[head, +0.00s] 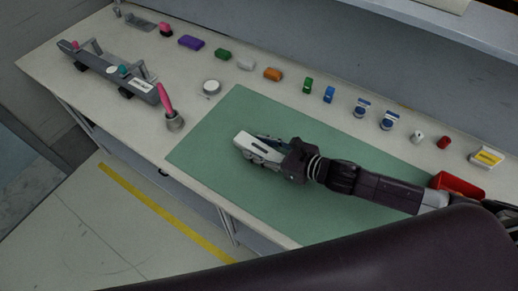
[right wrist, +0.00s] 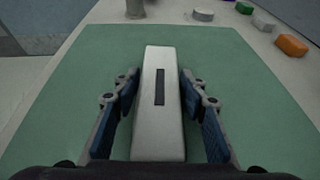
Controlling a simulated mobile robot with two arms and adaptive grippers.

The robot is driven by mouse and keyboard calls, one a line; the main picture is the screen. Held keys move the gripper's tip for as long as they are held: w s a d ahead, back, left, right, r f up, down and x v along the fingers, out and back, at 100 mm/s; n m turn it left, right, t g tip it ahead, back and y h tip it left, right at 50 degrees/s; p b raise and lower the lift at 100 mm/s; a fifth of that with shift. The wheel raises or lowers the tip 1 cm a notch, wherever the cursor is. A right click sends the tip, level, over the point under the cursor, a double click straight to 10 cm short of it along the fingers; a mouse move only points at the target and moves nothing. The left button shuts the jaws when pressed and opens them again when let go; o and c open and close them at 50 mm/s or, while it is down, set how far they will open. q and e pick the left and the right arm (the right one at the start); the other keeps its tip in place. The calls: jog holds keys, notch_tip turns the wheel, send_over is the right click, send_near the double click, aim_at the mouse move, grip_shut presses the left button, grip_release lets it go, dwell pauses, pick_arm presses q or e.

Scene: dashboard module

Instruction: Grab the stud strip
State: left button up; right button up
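A pale bar with a dark slot (right wrist: 163,120), which I take for the stud strip, lies lengthwise between the fingers of my right gripper (right wrist: 160,82) in the right wrist view. Narrow gaps show between the blue finger pads and the bar, so the gripper looks open around it. In the head view the pale bar (head: 246,139) shows at the tip of my right gripper (head: 262,149), over the green mat (head: 225,115). The gripper hides part of the bar there. I cannot tell whether the bar touches the mat. My left gripper is not in view.
Several small coloured parts line the back, including an orange block (head: 273,74). A red bin (head: 458,184) is at right. The mat's left part is clear.

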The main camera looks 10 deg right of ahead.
jog(key=c, duration=0.8)
jog(key=shift+o, duration=0.2)
